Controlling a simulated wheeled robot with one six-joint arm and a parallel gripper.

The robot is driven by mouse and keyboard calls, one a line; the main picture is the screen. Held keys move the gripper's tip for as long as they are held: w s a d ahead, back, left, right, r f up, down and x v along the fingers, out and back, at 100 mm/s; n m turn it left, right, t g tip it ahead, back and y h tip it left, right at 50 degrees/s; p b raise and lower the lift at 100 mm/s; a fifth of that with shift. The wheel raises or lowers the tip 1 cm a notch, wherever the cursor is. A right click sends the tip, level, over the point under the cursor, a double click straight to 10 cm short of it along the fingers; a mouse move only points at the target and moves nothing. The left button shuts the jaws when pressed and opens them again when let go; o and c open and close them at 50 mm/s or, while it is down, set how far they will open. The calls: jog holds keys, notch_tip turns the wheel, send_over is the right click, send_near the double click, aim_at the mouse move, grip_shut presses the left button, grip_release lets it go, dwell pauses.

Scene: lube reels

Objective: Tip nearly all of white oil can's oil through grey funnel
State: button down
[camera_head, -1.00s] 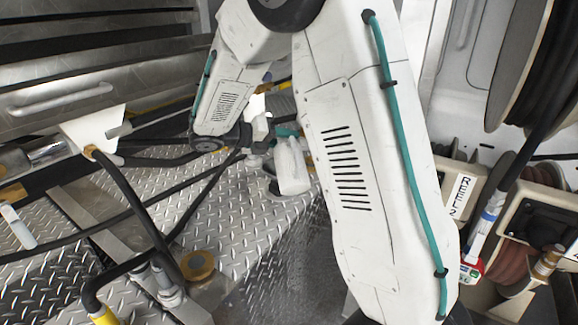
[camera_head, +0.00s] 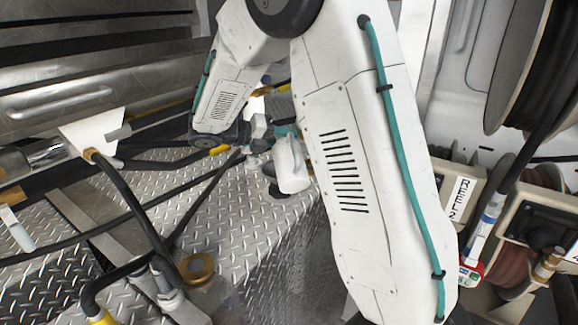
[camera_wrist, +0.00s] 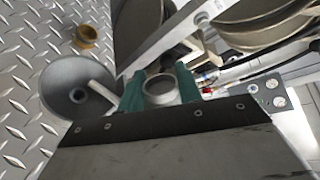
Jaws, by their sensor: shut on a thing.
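The white oil can (camera_head: 291,165) hangs tilted in my gripper (camera_wrist: 160,88), above the tread-plate floor in the head view. In the wrist view, the teal fingers are shut on the can (camera_wrist: 160,90), with its round grey-white end between them. Its pale spout (camera_wrist: 103,92) points left, its tip over the rim of the grey funnel (camera_wrist: 66,86). The funnel's wide mouth and dark central hole show. In the head view the funnel (camera_head: 269,171) is mostly hidden behind the can. I cannot see whether oil is flowing.
An amber ring-shaped part (camera_head: 197,268) lies on the tread plate, also in the wrist view (camera_wrist: 87,36). Black hoses (camera_head: 130,200) cross the left side. Hose reels and a REEL 2 box (camera_head: 459,194) stand at the right. Steel drawers (camera_head: 60,95) line the left.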

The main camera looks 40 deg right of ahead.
dwell(0.4)
jog(key=shift+w+d+r+n+g, duration=0.3)
jog(key=shift+w+n, duration=0.1)
jog(key=shift+w, duration=0.1)
jog(key=shift+w+d+r+n+y, duration=0.15)
jog(key=shift+w+n+y, duration=0.15)
jog(key=shift+w+n, duration=0.25)
jog(key=shift+s, duration=0.1)
dwell(0.5)
